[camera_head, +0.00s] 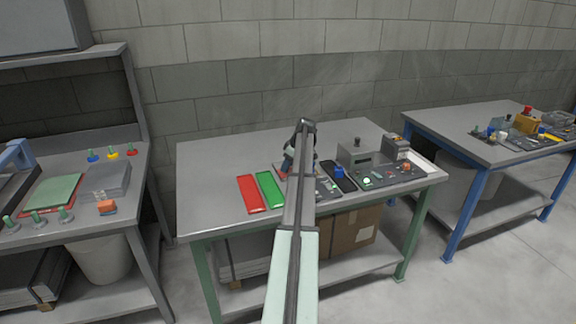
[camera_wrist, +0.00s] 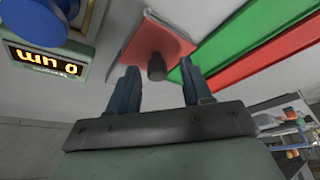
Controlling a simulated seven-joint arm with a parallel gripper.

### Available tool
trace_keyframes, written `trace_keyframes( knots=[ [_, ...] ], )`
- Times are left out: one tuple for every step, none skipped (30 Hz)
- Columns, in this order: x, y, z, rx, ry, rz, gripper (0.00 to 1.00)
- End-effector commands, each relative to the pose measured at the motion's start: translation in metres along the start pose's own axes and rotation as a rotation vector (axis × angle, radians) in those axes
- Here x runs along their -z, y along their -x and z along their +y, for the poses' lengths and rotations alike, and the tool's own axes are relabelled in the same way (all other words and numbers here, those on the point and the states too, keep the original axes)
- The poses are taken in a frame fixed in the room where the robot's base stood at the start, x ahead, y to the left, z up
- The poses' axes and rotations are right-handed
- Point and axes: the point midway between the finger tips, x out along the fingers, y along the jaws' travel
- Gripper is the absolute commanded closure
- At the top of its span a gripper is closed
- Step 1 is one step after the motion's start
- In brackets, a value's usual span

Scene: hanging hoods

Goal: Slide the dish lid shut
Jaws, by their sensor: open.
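The dish lid looks like a flat salmon-red square plate (camera_wrist: 176,43) with a dark upright knob (camera_wrist: 156,67) in the wrist view. In the head view only a small reddish part (camera_head: 285,169) shows beside my arm. My gripper (camera_wrist: 160,78) is open. Its two dark blue fingers stand on either side of the knob in the picture, with visible gaps. Whether the fingertips are level with the knob or above it, I cannot tell. In the head view my gripper (camera_head: 289,163) is just above the plate. The dish itself is not clearly visible.
A green strip (camera_head: 270,190) and a red strip (camera_head: 248,194) lie left of the plate on the table (camera_head: 210,165). A digital display (camera_wrist: 45,62) and a blue round part (camera_wrist: 35,22) are close by in the wrist view. A grey box (camera_head: 357,160) stands right.

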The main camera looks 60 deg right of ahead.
Motion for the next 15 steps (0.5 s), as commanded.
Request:
trace_keyframes(
  knots=[
    [0.0, 0.004, 0.0, -0.001, 0.0, 0.0, 0.5],
    [0.0, 0.006, 0.0, -0.001, 0.0, 0.0, 0.5],
    [0.0, 0.01, 0.0, -0.001, 0.0, 0.0, 0.5],
    [0.0, 0.014, 0.0, -0.001, 0.0, 0.0, 0.5],
    [0.0, 0.018, 0.0, -0.001, 0.0, 0.0, 0.5],
    [0.0, 0.025, 0.0, -0.001, 0.0, 0.001, 0.5],
    [0.0, 0.031, 0.0, -0.002, 0.0, 0.001, 0.5],
    [0.0, 0.037, 0.0, -0.002, 0.0, 0.001, 0.5],
    [0.0, 0.044, 0.0, -0.002, 0.0, 0.001, 0.5],
    [0.0, 0.051, 0.0, -0.001, 0.0, 0.001, 0.5],
    [0.0, 0.057, 0.0, -0.002, 0.0, 0.001, 0.5],
    [0.0, 0.065, 0.001, -0.003, 0.0, 0.001, 0.5],
    [0.0, 0.071, 0.001, -0.002, 0.0, 0.001, 0.5],
    [-0.001, 0.077, 0.0, -0.001, -0.001, 0.0, 0.5],
    [0.0, 0.085, 0.0, -0.002, -0.001, 0.0, 0.5]
  ],
)
